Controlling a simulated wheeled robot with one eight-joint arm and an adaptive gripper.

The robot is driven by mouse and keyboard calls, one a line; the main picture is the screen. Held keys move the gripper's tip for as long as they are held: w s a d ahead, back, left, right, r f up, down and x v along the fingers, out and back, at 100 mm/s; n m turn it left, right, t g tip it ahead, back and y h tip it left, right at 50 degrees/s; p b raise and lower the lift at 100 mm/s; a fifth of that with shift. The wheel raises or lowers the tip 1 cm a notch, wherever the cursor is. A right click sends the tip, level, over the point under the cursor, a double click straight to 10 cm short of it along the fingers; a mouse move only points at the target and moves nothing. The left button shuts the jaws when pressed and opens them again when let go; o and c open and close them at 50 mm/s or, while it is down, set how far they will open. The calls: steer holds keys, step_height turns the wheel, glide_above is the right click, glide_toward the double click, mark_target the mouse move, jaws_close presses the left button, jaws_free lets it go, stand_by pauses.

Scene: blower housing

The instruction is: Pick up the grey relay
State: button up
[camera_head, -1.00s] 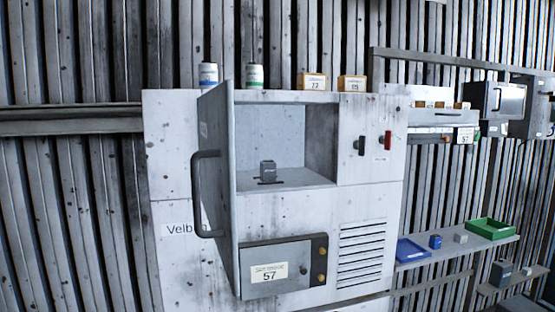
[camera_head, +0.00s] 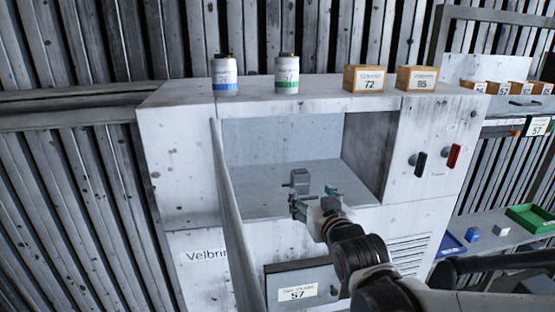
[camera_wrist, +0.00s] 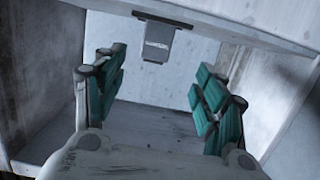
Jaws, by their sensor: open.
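The grey relay (camera_head: 299,180) is a small dark-topped block standing on the floor of the open compartment in the white housing. In the wrist view the relay (camera_wrist: 158,42) shows at the top, beyond the fingertips and roughly centred between them. My gripper (camera_head: 315,200) is at the compartment's front opening, just in front of the relay. In the wrist view its two green-padded fingers (camera_wrist: 160,90) are wide apart with nothing between them. The relay's lower part is partly hidden by the gripper in the head view.
The compartment's right wall (camera_head: 365,150) and the open door (camera_head: 232,215) on the left bound the space. Two cans (camera_head: 224,75) and two yellow boxes (camera_head: 364,79) stand on top of the housing. Dark and red switches (camera_head: 453,156) are on the right front. The compartment floor around the relay is clear.

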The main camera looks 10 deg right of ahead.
mark_target(302, 183)
steer(key=x, duration=0.8)
steer(key=shift+w, duration=0.3)
steer(key=shift+d+p+x, duration=0.15)
steer(key=shift+p+x, duration=0.05)
steer(key=shift+x, duration=1.1)
steer(key=shift+d+p+x, duration=0.15)
steer(key=shift+x, duration=1.15)
steer(key=c, duration=1.2)
